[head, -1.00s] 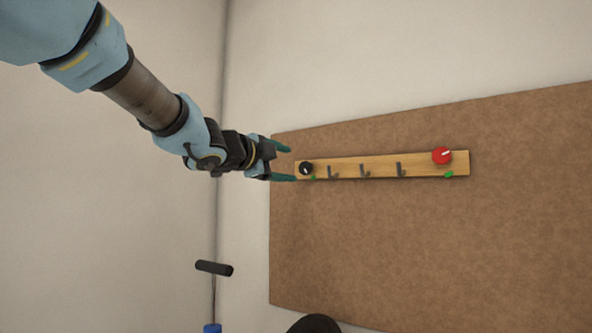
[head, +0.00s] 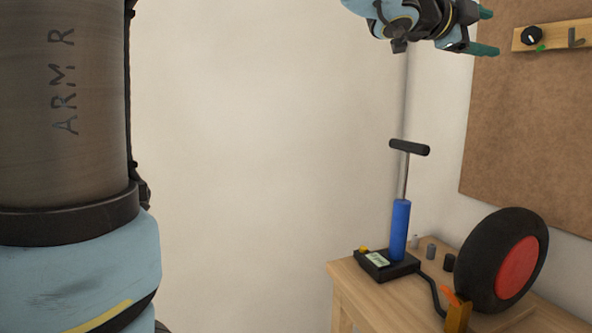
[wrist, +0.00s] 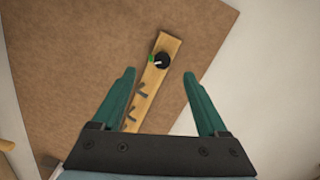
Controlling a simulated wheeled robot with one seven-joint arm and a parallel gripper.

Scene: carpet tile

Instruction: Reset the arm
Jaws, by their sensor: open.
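My gripper (head: 484,32) shows at the top right of the head view, its two green fingers apart with nothing between them. In the wrist view my gripper (wrist: 160,103) is open too. Past the fingertips is a wooden rail (wrist: 168,48) with a black knob (wrist: 162,60) at its end, apart from the fingers. In the head view the black knob (head: 531,36) and the wooden rail (head: 561,34) are to the right of my gripper, with a green mark below the knob. The rest of the rail is cut off by the frame edge.
A brown board (head: 514,130) hangs on the wall. Below, a wooden table (head: 388,296) holds a blue pump (head: 400,230) with a black handle, a black wheel with a red hub (head: 517,268) and small grey cylinders. The space left of the table is bare wall.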

